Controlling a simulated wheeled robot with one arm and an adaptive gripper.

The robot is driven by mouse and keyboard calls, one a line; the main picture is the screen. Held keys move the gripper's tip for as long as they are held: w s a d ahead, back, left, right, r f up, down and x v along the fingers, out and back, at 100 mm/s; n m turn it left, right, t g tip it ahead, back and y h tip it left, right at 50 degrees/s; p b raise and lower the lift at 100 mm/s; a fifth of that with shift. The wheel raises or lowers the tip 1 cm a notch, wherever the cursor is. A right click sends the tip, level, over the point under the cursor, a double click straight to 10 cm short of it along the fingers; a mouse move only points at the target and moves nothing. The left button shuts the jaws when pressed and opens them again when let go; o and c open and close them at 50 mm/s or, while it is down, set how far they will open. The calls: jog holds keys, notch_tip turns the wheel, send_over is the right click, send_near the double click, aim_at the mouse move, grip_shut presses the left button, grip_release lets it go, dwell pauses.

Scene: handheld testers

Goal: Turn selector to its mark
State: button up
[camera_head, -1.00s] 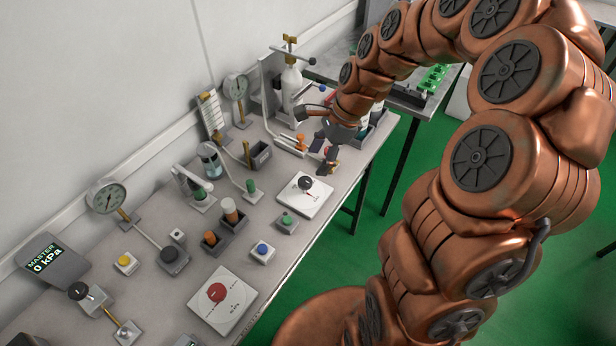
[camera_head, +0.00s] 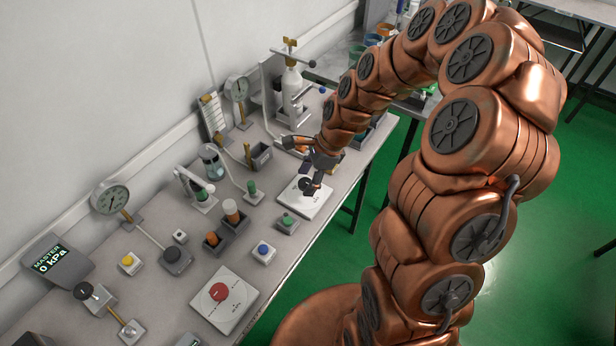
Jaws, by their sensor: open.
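A white square plate (camera_head: 311,208) with a black knob (camera_head: 304,184) lies on the bench near its front edge. A second white plate (camera_head: 232,309) with a red round knob (camera_head: 219,291) and a printed dial lies nearer to me. I cannot tell from the picture which one is called the selector, and the marks are too small to read clearly.
A green button (camera_head: 287,219) and a blue button (camera_head: 263,249) stand between the two plates. Bottles in grey holders (camera_head: 236,222), gauges (camera_head: 109,197) and a display reading 0 kPa (camera_head: 47,260) stand further left. A gas cylinder (camera_head: 292,90) stands behind my gripper.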

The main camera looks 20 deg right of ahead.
jog(key=shift+c, duration=0.3)
jog(key=c, duration=1.1)
